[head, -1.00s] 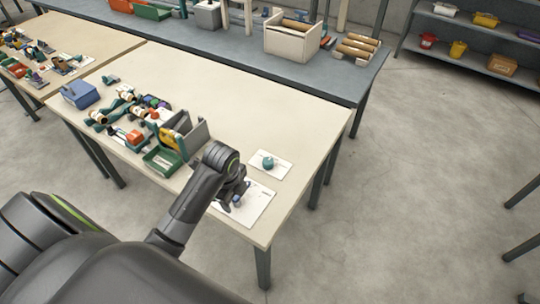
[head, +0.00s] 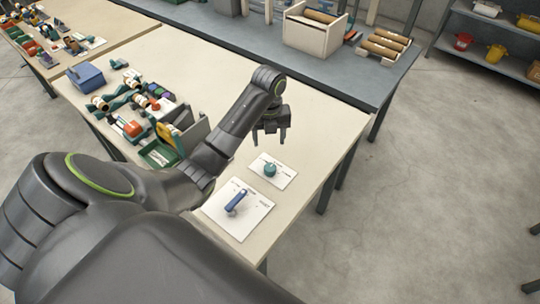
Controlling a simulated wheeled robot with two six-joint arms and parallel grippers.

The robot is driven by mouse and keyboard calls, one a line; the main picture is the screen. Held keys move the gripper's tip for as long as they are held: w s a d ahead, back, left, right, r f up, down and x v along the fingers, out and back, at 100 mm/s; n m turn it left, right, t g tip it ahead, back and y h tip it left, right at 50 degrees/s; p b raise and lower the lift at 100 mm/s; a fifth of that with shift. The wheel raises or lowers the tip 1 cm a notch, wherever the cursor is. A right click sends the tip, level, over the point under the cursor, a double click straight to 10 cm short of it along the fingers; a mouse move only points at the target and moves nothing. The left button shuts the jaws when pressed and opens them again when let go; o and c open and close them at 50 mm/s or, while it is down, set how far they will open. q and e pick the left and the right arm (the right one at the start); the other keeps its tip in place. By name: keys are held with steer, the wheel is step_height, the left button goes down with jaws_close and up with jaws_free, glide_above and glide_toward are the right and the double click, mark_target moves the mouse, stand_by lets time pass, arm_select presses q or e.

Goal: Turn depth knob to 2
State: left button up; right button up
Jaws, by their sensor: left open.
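A round teal knob (head: 270,170) sits on a small white plate (head: 285,180) near the right end of the cream table. In front of it, a larger white plate (head: 258,222) carries a blue lever-like handle (head: 237,202). The markings on both plates are too small to read, so I cannot tell which one is labelled depth. My left gripper (head: 269,141) points down, open and empty, above the table just behind the teal knob and apart from it. My right gripper is not in view.
Left of my forearm stand a grey and green bin unit (head: 180,140), several small coloured parts and a blue box (head: 86,76). A blue-grey bench (head: 262,42) with a cream rack (head: 316,32) runs behind. The table's right edge is near the plates.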

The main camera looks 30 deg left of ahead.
mark_target(270, 168)
arm_select(q)
steer(key=f+b, duration=0.1)
steer(key=f, duration=0.1)
steer(key=f+b, duration=0.3)
steer(key=f, duration=0.1)
steer(key=shift+w+b, duration=0.25)
steer(key=shift+b, duration=0.1)
step_height(270, 168, down, 4)
steer(key=b, duration=0.3)
steer(key=shift+b, duration=0.4)
step_height(270, 168, down, 3)
steer(key=shift+f, duration=0.85)
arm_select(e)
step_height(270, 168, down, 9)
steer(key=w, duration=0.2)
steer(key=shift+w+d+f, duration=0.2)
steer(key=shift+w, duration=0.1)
